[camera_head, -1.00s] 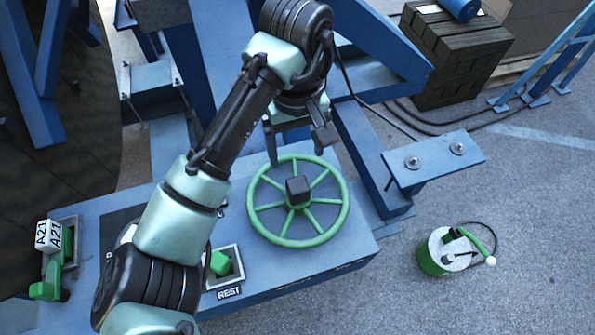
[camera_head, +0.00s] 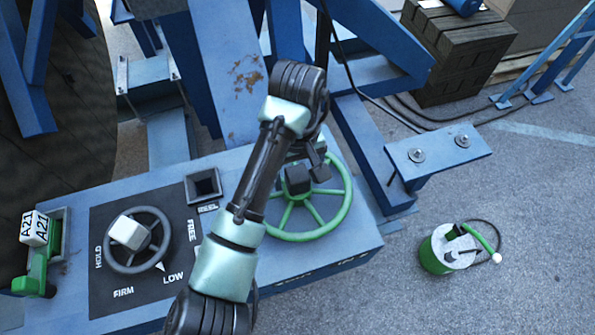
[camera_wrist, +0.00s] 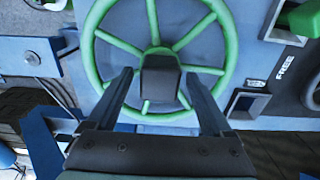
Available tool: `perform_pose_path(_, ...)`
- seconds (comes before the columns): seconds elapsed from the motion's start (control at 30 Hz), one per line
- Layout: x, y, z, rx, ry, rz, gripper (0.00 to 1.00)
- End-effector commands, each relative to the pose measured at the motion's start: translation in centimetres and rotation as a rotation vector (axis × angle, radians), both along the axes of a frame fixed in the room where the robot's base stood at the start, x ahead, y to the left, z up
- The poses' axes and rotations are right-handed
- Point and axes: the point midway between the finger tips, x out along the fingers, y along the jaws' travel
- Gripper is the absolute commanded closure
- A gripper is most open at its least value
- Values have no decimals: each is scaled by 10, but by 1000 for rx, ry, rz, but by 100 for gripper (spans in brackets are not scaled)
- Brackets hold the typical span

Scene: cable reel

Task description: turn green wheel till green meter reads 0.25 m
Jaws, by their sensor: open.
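The green wheel (camera_head: 337,217) lies on the right part of the blue console, a spoked ring with a dark block-shaped hub (camera_head: 297,178). My arm covers its left side in the head view. In the wrist view the green wheel (camera_wrist: 88,58) fills the upper middle, with its dark hub (camera_wrist: 160,80) between my fingers. My gripper (camera_wrist: 160,78) is open, one finger on each side of the hub, with gaps visible. I cannot tell the exact height of the fingertips over the wheel. No green meter can be read in these views.
A dark panel (camera_head: 180,208) with a grey handwheel (camera_head: 163,240), marked HOLD, FIRM, LOW and FREE, is left of my arm. An A21 tag block (camera_head: 34,229) sits at the console's left end. A green-and-white canister (camera_head: 440,250) stands on the ground at right.

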Motion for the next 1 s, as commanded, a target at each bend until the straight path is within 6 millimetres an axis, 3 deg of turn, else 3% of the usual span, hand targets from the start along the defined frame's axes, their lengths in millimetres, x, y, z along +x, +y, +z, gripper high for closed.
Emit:
perform_pose_path(0.1, 0, 0, 0, 0, 0, 0, 17)
perform_pose_path(0.57, 0, 0, 0, 0, 0, 0, 100)
perform_pose_path(1.0, 3, 0, 0, 1, 0, -7, 100)
